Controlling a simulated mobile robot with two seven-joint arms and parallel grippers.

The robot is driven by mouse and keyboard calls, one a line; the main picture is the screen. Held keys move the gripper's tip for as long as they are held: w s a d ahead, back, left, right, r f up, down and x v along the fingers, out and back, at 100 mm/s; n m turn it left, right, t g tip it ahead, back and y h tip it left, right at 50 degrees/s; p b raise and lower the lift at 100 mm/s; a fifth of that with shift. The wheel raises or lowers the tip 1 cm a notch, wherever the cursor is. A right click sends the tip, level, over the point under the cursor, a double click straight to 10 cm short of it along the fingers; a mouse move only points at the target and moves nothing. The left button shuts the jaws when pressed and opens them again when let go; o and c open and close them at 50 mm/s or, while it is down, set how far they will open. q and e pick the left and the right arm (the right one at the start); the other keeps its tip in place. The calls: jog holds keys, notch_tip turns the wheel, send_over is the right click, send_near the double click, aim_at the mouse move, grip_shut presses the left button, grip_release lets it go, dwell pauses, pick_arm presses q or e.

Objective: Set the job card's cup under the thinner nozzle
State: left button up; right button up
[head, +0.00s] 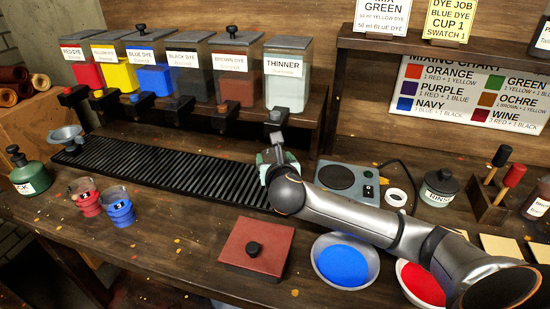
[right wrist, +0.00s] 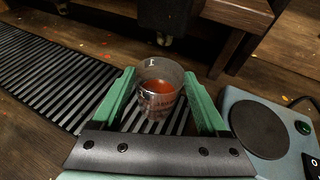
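The job card (head: 450,18) reads blue dye, cup 1, swatch 1. A clear cup (right wrist: 158,88) with red-orange at its bottom sits between the green fingers of my right gripper (right wrist: 160,76). In the head view my right gripper (head: 277,158) is over the right end of the black rack, just below the thinner nozzle (head: 276,117). In the wrist view a dark nozzle (right wrist: 164,40) is just beyond the cup. I cannot tell whether the cup rests on the rack. My left gripper is out of view.
The thinner tank (head: 287,85) ends the row of dye tanks. A red cup (head: 86,198) and a blue cup (head: 119,208) stand before the rack (head: 150,165). A hot plate (head: 345,180) is close right of my gripper. A red lidded box (head: 256,262) stands in front.

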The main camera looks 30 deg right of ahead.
jog(key=o, duration=0.3)
jog(key=shift+r, duration=0.2)
jog(key=p+v, duration=0.1)
jog(key=v, duration=1.1)
